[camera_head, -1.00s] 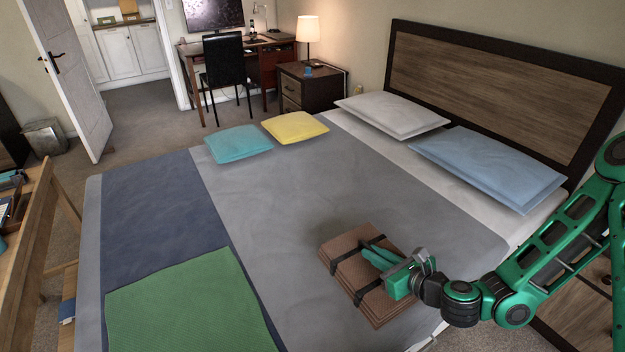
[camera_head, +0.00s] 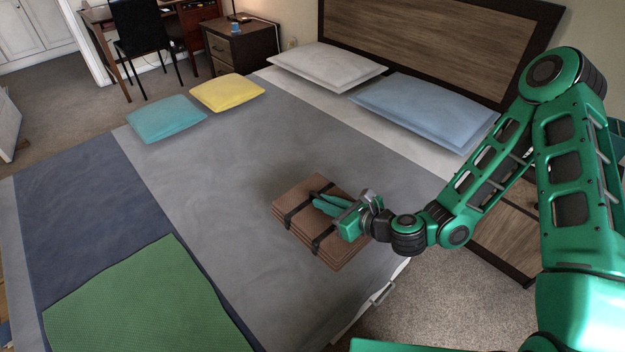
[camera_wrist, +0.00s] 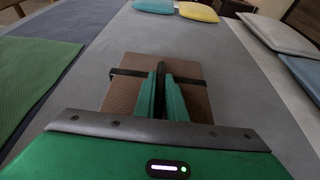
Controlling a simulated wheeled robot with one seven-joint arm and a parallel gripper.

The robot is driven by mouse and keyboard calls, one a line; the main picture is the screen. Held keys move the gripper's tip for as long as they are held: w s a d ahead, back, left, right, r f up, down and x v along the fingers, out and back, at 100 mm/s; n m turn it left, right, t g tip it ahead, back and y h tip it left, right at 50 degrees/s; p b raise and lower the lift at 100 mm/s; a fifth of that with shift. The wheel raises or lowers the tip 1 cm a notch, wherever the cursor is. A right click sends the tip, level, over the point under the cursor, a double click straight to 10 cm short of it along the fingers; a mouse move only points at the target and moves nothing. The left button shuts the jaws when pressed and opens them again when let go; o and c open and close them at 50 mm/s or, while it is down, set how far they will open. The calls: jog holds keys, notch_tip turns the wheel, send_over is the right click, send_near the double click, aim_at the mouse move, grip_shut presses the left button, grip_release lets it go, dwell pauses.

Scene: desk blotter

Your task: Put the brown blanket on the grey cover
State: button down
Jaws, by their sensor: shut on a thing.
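The brown blanket (camera_head: 292,226) is a folded, flat bundle with two dark straps. It is over the grey cover (camera_head: 225,170) near the bed's front right edge; I cannot tell whether it touches the cover. My gripper (camera_head: 322,204) is shut on the blanket at its top middle. In the wrist view the green fingers (camera_wrist: 161,92) lie close together over the blanket (camera_wrist: 133,92) and hide part of it. The grey cover (camera_wrist: 175,38) spreads out beyond it.
A green blanket (camera_head: 140,300) lies over the dark blue band (camera_head: 80,215) at lower left. Teal (camera_head: 165,118) and yellow (camera_head: 227,92) cushions lie at the far edge. White (camera_head: 327,65) and blue (camera_head: 425,108) pillows lie by the headboard. The cover's middle is clear.

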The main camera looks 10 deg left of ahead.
aim_at(347, 195)
jog(key=w+d+f, duration=0.2)
jog(key=w, duration=0.1)
jog(key=w+d+f, duration=0.1)
jog(key=w+f, duration=0.1)
jog(key=w, duration=0.1)
jog(key=w+d+f, duration=0.2)
jog(key=w+f, duration=0.1)
jog(key=shift+w+d, duration=0.35)
jog(key=shift+w, duration=0.05)
jog(key=shift+w+f, duration=0.1)
jog(key=shift+f, duration=1.9)
jog(key=c, duration=1.8)
grip_release()
jog(key=shift+f, duration=0.1)
jog(key=v, duration=1.2)
jog(key=shift+d, duration=0.1)
